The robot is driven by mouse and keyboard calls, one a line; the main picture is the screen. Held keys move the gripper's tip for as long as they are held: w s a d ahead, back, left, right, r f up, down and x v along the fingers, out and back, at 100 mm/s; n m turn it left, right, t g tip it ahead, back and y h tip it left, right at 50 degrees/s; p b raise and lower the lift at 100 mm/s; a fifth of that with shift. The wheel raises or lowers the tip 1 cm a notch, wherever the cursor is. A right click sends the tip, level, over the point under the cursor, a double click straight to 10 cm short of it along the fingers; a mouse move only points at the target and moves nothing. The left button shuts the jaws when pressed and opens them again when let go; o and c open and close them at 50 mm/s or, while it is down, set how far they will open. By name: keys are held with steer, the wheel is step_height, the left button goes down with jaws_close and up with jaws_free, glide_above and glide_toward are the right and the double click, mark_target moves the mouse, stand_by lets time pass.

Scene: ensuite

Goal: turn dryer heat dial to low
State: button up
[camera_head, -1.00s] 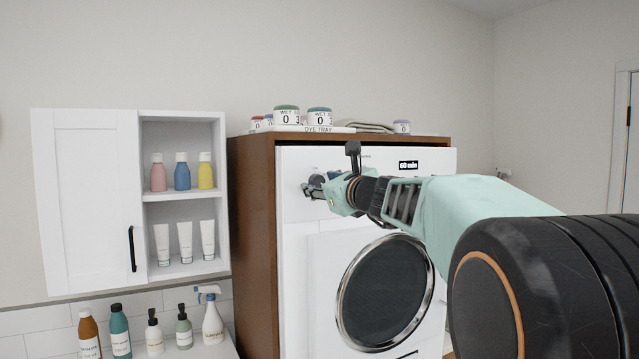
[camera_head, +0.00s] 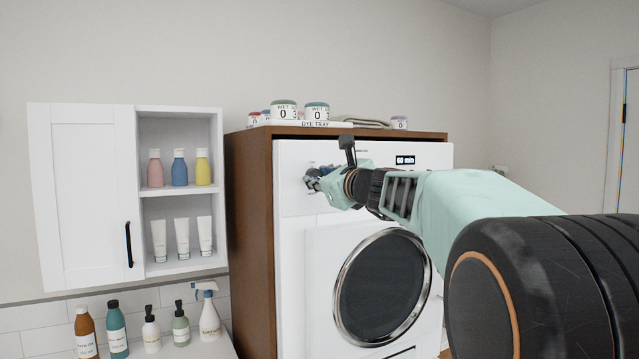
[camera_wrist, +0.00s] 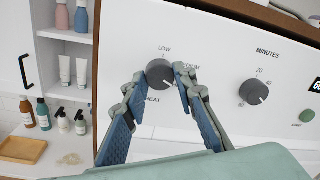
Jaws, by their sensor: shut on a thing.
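The dryer (camera_head: 300,258) is white, with a round glass door. In the wrist view its grey heat dial (camera_wrist: 159,72) sits on the panel, with "LOW" printed above it, a partly covered "MEDIUM" to the right and "HEAT" below. A pale mark on the dial seems to point to the lower right, partly hidden by a finger. My gripper (camera_wrist: 160,78) is shut on the heat dial, one blue-padded finger on each side. In the head view my gripper (camera_head: 313,182) is at the panel's upper left and hides most of the dial.
A minutes dial (camera_wrist: 253,92) and a green button (camera_wrist: 307,116) are to the right on the panel. A brown surround (camera_head: 250,240) encloses the dryer. A white cabinet (camera_head: 85,200) hangs on the left, with bottles (camera_head: 117,330) below. Jars stand on top.

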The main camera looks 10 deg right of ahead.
steer(key=shift+d+f+n+y+b, duration=0.1)
steer(key=shift+n+y+b, duration=0.4)
steer(key=shift+n+b, duration=4.65)
steer(key=shift+d+f+n+y+b, duration=0.1)
steer(key=shift+n+y+b, duration=0.4)
steer(key=shift+n+b, duration=4.6)
steer(key=n+p, duration=0.3)
steer(key=shift+n, duration=0.25)
steer(key=o, duration=1.2)
steer(key=shift+a, duration=0.1)
steer(key=shift+c, duration=0.2)
